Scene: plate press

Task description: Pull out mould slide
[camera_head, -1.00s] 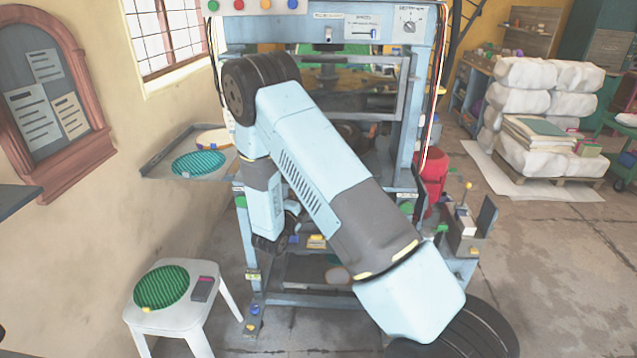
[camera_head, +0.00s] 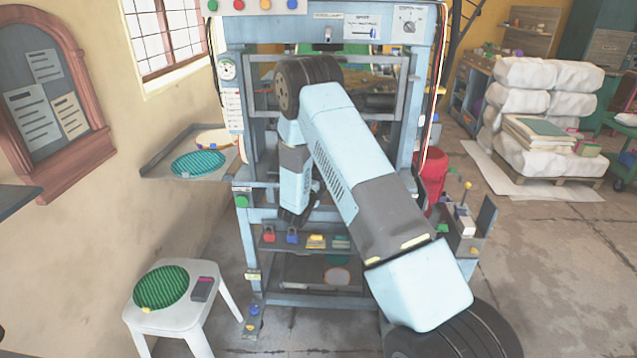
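The blue-grey press frame (camera_head: 244,215) stands in the middle of the camera view. My arm crosses in front of it and covers much of its opening. I cannot make out the mould slide; the part of the press where it could sit is largely behind my arm. My gripper (camera_head: 297,218) is at the dark lower end of my forearm, pointing down in front of the press, just above the shelf with coloured blocks. Its fingers are too small and dark to tell whether they are open or shut, and I see nothing clearly held.
A side tray (camera_head: 158,165) with a green disc (camera_head: 198,163) juts out left of the press. A white stool (camera_head: 180,318) holds another green disc (camera_head: 161,288). A shelf (camera_head: 265,241) with small coloured blocks lies low in the press. A red container (camera_head: 433,172) stands at its right.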

